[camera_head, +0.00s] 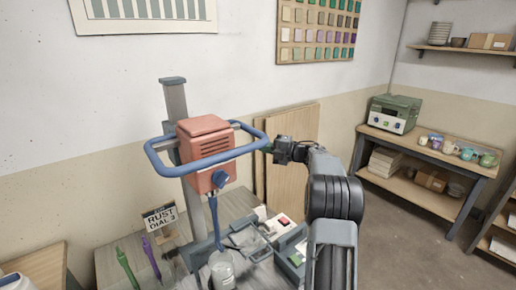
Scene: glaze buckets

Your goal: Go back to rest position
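An orange-red mixer head (207,150) with a blue dial knob (220,179) is mounted on a grey column (176,105). A blue ring handle (168,171) surrounds the head. A blue shaft (214,222) runs down into a pale clear container (222,272). My gripper (269,148) is at the right end of the blue handle, with my dark arm reaching to it from the lower right. Its fingers are small and partly hidden, so I cannot tell whether they touch or grip the handle.
A sign reading "RUST DIAL 3" (160,215) stands left of the column. Green (126,267) and purple (151,258) tools are in front of it. A small control box with a red switch (284,221) sits right. A shelf bench (425,152) holds cups and a green machine (391,114).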

